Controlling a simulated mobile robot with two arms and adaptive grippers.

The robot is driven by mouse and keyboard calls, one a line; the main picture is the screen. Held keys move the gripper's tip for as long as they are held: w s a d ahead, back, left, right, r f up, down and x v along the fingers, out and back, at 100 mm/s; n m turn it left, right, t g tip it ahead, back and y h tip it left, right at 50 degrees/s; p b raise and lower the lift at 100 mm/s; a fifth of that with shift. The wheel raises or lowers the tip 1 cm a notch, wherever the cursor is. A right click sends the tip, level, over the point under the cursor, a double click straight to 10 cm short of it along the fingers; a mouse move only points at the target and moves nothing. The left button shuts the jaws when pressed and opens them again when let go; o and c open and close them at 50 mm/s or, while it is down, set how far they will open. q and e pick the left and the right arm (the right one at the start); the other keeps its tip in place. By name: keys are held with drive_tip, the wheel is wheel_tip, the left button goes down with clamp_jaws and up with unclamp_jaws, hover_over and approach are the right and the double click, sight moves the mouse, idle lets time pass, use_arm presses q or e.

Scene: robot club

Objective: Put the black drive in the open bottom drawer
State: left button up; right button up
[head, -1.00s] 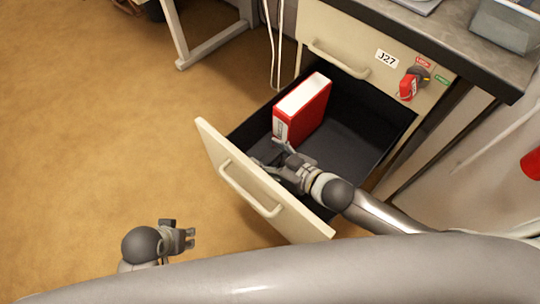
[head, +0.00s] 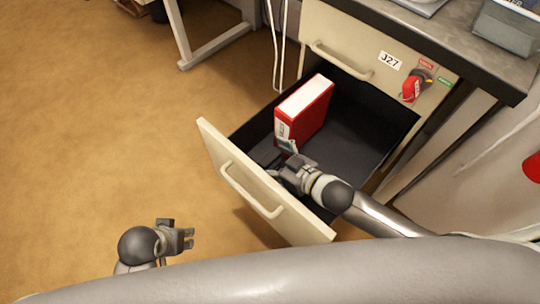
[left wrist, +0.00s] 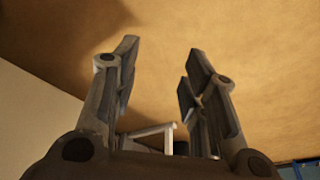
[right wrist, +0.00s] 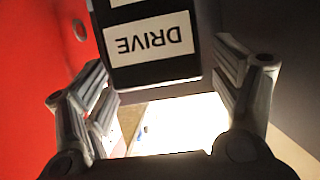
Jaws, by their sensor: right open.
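The black drive (right wrist: 152,70), with a white label reading DRIVE, shows upside down at the top of the right wrist view. It is between and beyond the spread fingers of my right gripper (right wrist: 160,85). In the head view my right gripper (head: 277,160) is inside the open bottom drawer (head: 362,150), near its front panel. The drive cannot be made out there. Whether it rests on the drawer floor cannot be told. My left gripper (head: 189,238) is outside the drawer, over the floor. Its fingers are apart and empty in the left wrist view (left wrist: 160,75).
A red binder (head: 312,112) stands in the drawer beside my right gripper. The closed upper drawer (head: 340,45) has a J27 label and a red key tag (head: 411,88). The desktop (head: 455,38) overhangs at the right.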

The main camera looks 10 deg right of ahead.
use_arm(q)
drive_tip(key=shift+f, duration=0.15)
use_arm(e)
drive_tip(key=shift+s+d+f, duration=0.15)
drive_tip(key=shift+s+f, duration=0.2)
drive_tip(key=shift+f, duration=0.4)
drive_tip(key=shift+r, duration=0.3)
drive_tip(key=v, duration=0.2)
drive_tip(key=p+v, duration=0.1)
drive_tip(key=v, duration=0.1)
drive_tip(key=p+v, duration=0.1)
drive_tip(key=v, duration=0.1)
drive_tip(key=shift+w+d+r, duration=0.15)
drive_tip(key=shift+w+r, duration=0.05)
drive_tip(key=shift+r, duration=0.2)
use_arm(q)
wheel_tip(320, 180, down, 7)
drive_tip(key=shift+d, duration=0.15)
use_arm(e)
drive_tip(key=shift+s+d+r, duration=0.4)
drive_tip(key=shift+s, duration=0.1)
drive_tip(key=shift+r, duration=0.1)
